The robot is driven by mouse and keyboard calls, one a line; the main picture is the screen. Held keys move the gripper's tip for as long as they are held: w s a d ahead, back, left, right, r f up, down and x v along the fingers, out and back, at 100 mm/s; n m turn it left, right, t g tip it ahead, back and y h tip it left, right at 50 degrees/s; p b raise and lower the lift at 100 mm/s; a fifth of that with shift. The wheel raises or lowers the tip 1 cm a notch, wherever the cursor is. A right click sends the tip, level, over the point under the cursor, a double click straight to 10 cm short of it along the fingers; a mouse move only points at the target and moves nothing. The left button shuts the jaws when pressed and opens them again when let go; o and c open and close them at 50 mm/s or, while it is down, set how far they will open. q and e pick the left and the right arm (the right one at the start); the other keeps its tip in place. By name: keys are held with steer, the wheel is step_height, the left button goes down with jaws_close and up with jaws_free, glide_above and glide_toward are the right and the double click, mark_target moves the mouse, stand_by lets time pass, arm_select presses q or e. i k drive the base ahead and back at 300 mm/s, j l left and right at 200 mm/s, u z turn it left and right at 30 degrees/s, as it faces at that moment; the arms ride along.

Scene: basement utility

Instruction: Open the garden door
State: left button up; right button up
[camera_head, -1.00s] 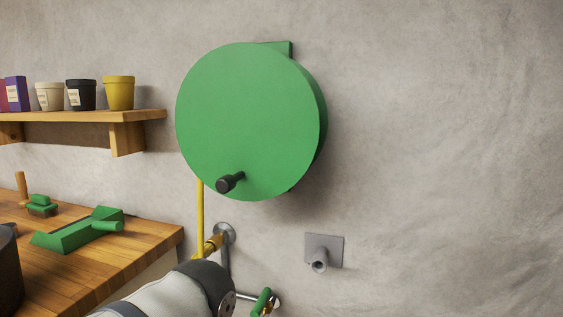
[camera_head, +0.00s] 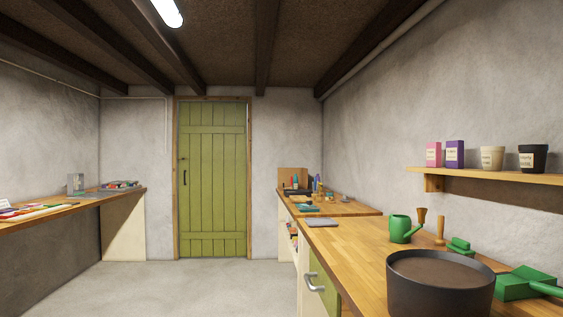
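The garden door (camera_head: 213,180) is a green plank door in a wooden frame on the far wall, left of the middle in the head view. It looks shut. A dark vertical handle (camera_head: 185,177) sits near its left edge, with a small dark fitting a little above it. The door is across the room from me. Neither of my grippers shows in the head view now.
Bare concrete floor (camera_head: 200,285) leads up to the door. A wooden workbench (camera_head: 345,235) with a dark round pot (camera_head: 440,284) runs along the right. A silver handle (camera_head: 314,282) projects from its front. Another bench (camera_head: 80,208) lines the left wall.

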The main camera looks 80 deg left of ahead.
mark_target(211, 135)
steer(key=u, duration=2.55)
steer(key=i+j+u, duration=0.1)
steer(key=i+u, duration=0.3)
steer(key=i+l+u, duration=0.1)
steer(key=i+u, duration=0.3)
steer(key=i, duration=0.25)
steer(key=i+l+u, duration=0.2)
steer(key=i+u, duration=0.2)
steer(key=i+j, duration=0.1)
steer(key=i, duration=4.9)
steer(key=i+z, duration=0.45)
steer(key=i+j+z, duration=0.45)
steer(key=i, duration=0.2)
steer(key=l, duration=0.1)
